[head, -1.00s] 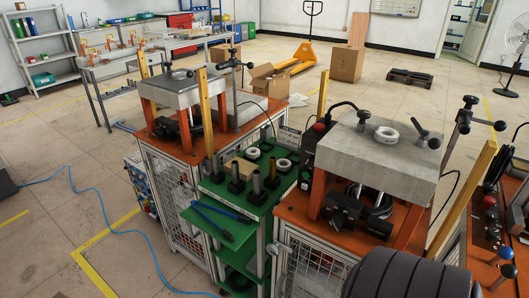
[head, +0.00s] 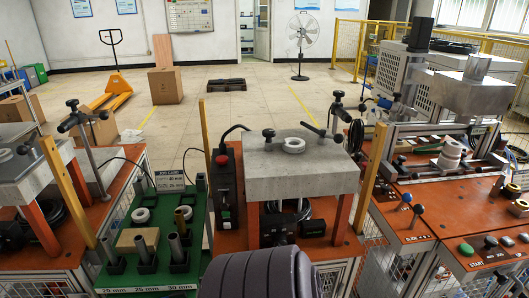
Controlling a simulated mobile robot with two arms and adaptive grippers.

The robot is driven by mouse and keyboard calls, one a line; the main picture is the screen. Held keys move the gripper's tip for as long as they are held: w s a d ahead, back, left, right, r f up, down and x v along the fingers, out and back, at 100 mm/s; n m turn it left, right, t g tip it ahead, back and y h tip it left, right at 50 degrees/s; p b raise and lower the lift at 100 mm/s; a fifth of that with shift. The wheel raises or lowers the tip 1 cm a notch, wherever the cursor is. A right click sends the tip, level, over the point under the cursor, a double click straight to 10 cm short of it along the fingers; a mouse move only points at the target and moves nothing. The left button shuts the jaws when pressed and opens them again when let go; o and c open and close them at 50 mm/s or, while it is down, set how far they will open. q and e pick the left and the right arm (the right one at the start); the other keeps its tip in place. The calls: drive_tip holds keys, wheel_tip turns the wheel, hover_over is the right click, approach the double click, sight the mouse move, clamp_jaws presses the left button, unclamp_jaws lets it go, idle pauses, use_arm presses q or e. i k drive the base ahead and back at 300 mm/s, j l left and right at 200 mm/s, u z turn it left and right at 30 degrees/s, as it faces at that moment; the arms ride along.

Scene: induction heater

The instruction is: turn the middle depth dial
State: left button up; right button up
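The middle station has a thick grey block (head: 300,165) on orange legs above an orange table. A white ring (head: 294,146) lies on top of the block. A black knob (head: 268,135) stands at the block's back left, and a black knob with a lever (head: 336,138) is at its right. I cannot tell which part is the middle depth dial. Below the block are dark housings (head: 278,232) and a dark coil, partly hidden. Neither gripper is in view. A dark ribbed rounded part at the bottom centre covers the station's front.
Left of the station, a green rack (head: 188,258) holds upright cylinders and white rings. A black control box with a red button (head: 222,160) stands beside the block. A right-hand bench (head: 440,225) carries buttons and a press. Yellow posts flank the station.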

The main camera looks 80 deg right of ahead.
sight(279, 239)
drive_tip(key=i+z, duration=0.15)
drive_tip(key=z, duration=0.3)
drive_tip(key=i+z, duration=0.2)
drive_tip(key=z, duration=0.25)
drive_tip(key=i+j+z, duration=0.15)
drive_tip(key=z, duration=0.3)
